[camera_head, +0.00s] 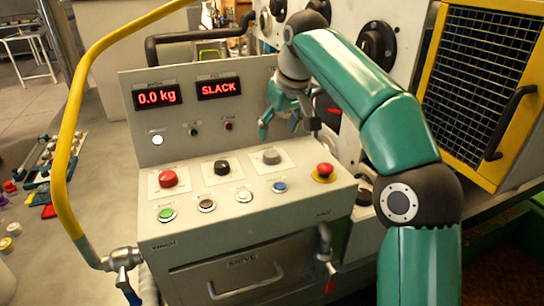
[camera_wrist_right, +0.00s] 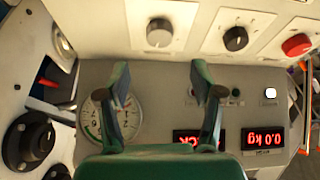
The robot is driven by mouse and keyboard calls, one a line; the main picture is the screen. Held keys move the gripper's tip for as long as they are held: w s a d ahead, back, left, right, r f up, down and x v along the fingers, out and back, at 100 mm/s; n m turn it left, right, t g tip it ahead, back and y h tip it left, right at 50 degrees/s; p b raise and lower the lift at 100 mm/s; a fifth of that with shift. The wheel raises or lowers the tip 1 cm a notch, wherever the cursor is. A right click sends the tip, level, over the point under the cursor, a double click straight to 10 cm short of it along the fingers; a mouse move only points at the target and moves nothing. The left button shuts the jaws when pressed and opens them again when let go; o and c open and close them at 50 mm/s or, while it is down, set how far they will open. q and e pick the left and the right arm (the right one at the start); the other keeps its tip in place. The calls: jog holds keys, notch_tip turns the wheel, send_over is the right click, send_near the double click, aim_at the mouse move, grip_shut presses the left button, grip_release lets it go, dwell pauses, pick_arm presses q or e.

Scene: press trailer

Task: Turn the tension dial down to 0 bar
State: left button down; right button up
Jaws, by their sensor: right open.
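The console (camera_head: 240,222) has a top row of three large knobs: red (camera_head: 168,179), black (camera_head: 221,167) and grey (camera_head: 271,156). Their labels are too small to read, so I cannot tell which is the tension dial. The wrist view shows the grey (camera_wrist_right: 159,33), black (camera_wrist_right: 235,38) and red (camera_wrist_right: 297,44) knobs upside down. My right gripper (camera_head: 290,122) is open and empty, above and behind the grey knob, in front of the upright panel. Its fingers (camera_wrist_right: 162,88) partly cover a round gauge (camera_wrist_right: 105,118). My left gripper is out of view.
Red displays read 0.0 kg (camera_head: 157,96) and SLACK (camera_head: 219,88). A red mushroom button (camera_head: 324,171) sits at the console's right end. Smaller buttons line the front. A yellow pipe (camera_head: 68,135) curves up at left. A yellow-framed mesh guard (camera_head: 485,80) stands at right.

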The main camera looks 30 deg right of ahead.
aim_at(271, 153)
jog(key=b+x, duration=0.1)
jog(key=x, duration=0.8)
jog(key=shift+b, duration=0.35)
jog(key=shift+s, duration=0.1)
jog(key=c, duration=1.1)
jog(key=shift+r+p, duration=0.2)
jog(key=shift+p, duration=0.3)
jog(key=shift+d+r+n+y+p, duration=0.15)
jog(key=shift+n+y+p, duration=0.35)
jog(key=shift+n+p, duration=1.1)
jog(key=shift+p, duration=0.15)
jog(key=shift+f, duration=0.3)
